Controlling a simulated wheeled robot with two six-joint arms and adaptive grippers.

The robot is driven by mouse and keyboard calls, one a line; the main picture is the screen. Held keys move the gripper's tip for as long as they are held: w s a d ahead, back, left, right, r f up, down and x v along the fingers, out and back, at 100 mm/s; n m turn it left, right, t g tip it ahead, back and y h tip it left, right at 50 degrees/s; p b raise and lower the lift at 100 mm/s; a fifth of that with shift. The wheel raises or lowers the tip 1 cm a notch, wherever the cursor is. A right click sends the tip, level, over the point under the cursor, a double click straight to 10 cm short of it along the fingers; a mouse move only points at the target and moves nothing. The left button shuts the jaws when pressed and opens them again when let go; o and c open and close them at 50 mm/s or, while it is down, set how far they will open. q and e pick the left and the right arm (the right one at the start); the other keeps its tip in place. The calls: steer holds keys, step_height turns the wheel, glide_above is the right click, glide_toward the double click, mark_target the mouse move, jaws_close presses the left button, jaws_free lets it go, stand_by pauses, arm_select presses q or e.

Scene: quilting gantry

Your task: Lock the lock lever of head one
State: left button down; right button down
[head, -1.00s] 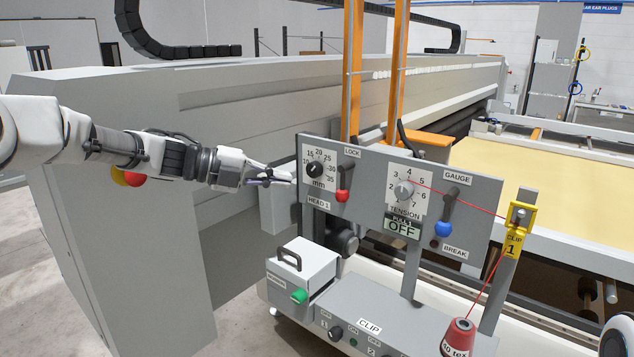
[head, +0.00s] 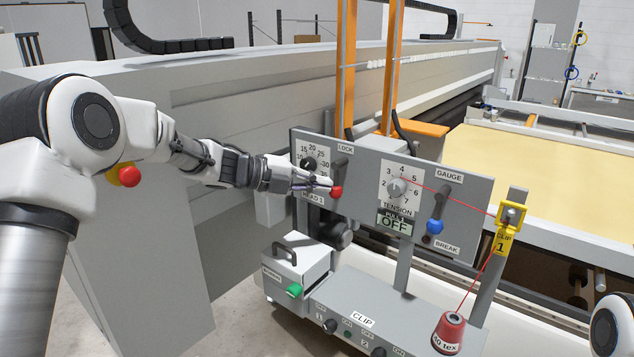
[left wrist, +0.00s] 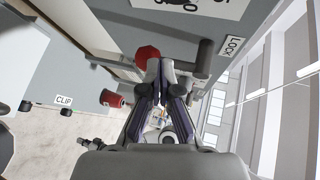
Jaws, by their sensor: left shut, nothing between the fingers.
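The lock lever of head one has a red knob (head: 336,192) and hangs down its slot under the LOCK label (head: 345,147) on the grey panel (head: 365,215). In the left wrist view the red knob (left wrist: 147,57) is just left of the fingertips, with the dark lever shaft (left wrist: 204,58) to their right. My left gripper (head: 328,186) is shut and empty, its tips right beside the knob; whether they touch it I cannot tell. The gripper covers part of the HEAD 1 label and the dial. My right gripper is not in view.
To the right on the panel are the tension dial (head: 397,188) and a blue-knobbed gauge lever (head: 435,226). A red thread runs to the yellow clip (head: 509,216) and the red cone (head: 449,332). A grey box with a green knob (head: 294,290) stands below.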

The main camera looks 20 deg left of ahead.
arm_select(q)
steer(key=shift+d+f, duration=0.1)
steer(key=shift+f, duration=0.05)
steer(key=shift+d+f+n+h+b, duration=0.1)
steer(key=shift+d+n+h+b, duration=0.05)
steer(key=shift+n+h+b, duration=0.35)
steer(key=s+a+n+t+h+b, duration=0.4)
steer(key=s+a+n+b, duration=0.4)
steer(key=s+n+b, duration=0.2)
steer(key=shift+s+f+t+h, duration=0.2)
steer(key=shift+s+t+h, duration=0.1)
steer(key=shift+t, duration=0.2)
stand_by(1.3)
stand_by(0.4)
